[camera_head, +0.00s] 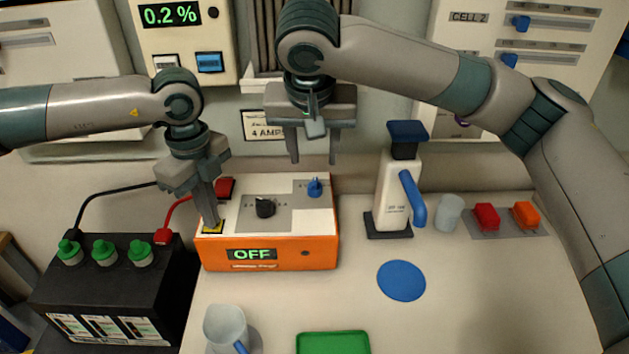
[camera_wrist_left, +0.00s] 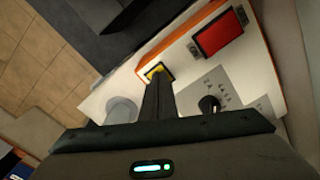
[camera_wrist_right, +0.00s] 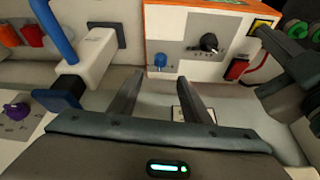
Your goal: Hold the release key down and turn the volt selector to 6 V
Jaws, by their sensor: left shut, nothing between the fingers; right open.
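The charger (camera_head: 288,253) is an orange box with a white top and a display reading OFF. A black knob (camera_head: 265,208) on a grey scale panel appears to be the volt selector; its pointer and numbers are too small to read. It also shows in the right wrist view (camera_wrist_right: 209,42). A yellow-edged key (camera_head: 213,229), apparently the release key, is at the box's front left corner. My left gripper (camera_head: 211,222) is shut and empty, its fingertips on that key, partly hiding it. My right gripper (camera_head: 314,158) is open and empty, raised above the box's back right.
A small blue knob (camera_head: 315,187) and a red block (camera_head: 225,187) are on the box's top. The black battery (camera_head: 120,285) with green caps stands left. A white device with a blue lever (camera_head: 413,198) stands right. A cup (camera_head: 226,326) and green tray (camera_head: 333,343) are in front.

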